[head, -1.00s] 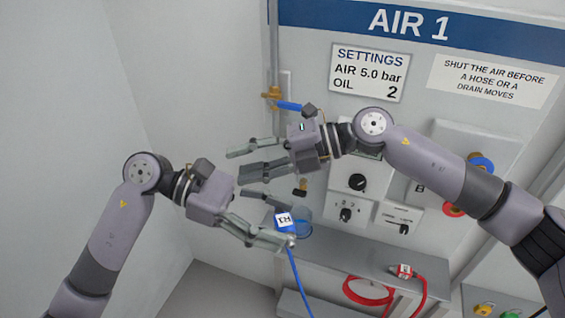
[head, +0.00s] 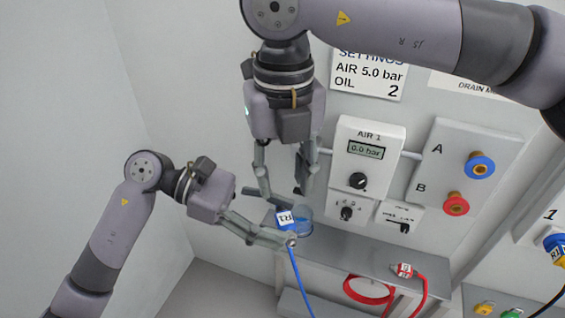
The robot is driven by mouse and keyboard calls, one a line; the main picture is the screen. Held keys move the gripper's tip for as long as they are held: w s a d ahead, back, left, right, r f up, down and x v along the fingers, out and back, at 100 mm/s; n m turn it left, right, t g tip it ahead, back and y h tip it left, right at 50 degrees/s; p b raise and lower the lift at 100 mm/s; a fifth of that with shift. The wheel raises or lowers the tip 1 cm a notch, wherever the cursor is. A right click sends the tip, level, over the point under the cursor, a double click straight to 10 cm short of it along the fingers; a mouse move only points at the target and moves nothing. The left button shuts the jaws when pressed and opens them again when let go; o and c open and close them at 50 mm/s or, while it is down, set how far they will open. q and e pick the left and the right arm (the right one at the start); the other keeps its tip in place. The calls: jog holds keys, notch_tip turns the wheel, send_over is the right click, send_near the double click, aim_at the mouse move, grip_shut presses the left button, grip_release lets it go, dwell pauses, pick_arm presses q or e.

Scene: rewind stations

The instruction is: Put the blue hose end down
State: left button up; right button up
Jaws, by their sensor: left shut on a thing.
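My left gripper (head: 272,238) is shut on the blue hose end (head: 292,243), above the left end of the grey shelf. The white R1 tag (head: 285,218) shows just above the fingers, and the blue hose (head: 301,279) hangs down from them. My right gripper (head: 283,192) points downward above the left one. Its two fingers are apart, with nothing seen between them. The blue-ringed port A (head: 480,166) on the panel has no hose on it.
The grey shelf (head: 350,259) has free room in its middle. A red hose end (head: 404,270) with a white tag lies toward its right. The AIR 1 display (head: 366,151) reads 0.0 bar.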

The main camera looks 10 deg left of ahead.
aim_at(283, 221)
notch_tip(283, 221, down, 10)
dwell(0.4)
jog(key=shift+c, duration=0.5)
jog(key=shift+s+a, duration=0.1)
jog(key=shift+a, duration=0.05)
grip_shut()
pick_arm(q)
jog(key=o, duration=1)
pick_arm(e)
jog(key=shift+r, duration=0.1)
pick_arm(q)
jog(key=shift+o, duration=1.2)
jog(key=shift+a, duration=0.1)
